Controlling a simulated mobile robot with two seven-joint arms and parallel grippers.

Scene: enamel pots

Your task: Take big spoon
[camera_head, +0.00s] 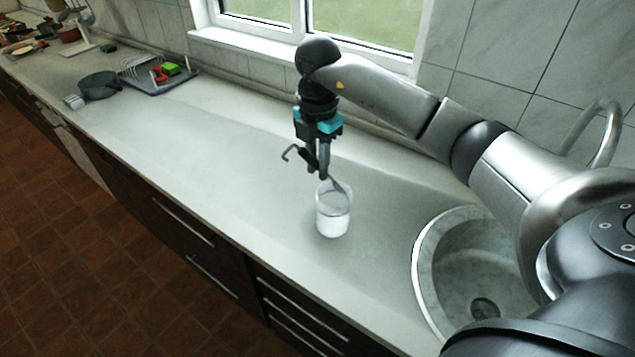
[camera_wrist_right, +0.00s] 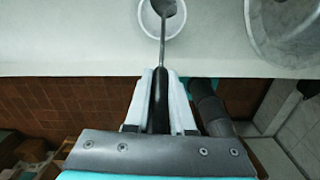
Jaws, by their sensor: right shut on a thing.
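My right gripper (camera_head: 322,172) is shut on the big spoon (camera_head: 338,186) above the counter. In the right wrist view the gripper (camera_wrist_right: 160,75) grips its dark handle, and the thin grey shaft of the spoon (camera_wrist_right: 162,45) runs on to the bowl. A clear container with white contents (camera_head: 333,222) stands upright right below the gripper. The spoon's bowl overlaps the container's mouth; how deep it sits inside is hard to tell. The container's rim also shows in the wrist view (camera_wrist_right: 143,25). A hooked handle end (camera_head: 288,152) sticks out left of the gripper. My left gripper is not in view.
A round sink (camera_head: 425,265) lies right of the container. A dish rack (camera_head: 150,72) and a dark pot (camera_head: 98,85) stand far left on the counter (camera_head: 220,170). A window and tiled wall are behind. The counter between is clear.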

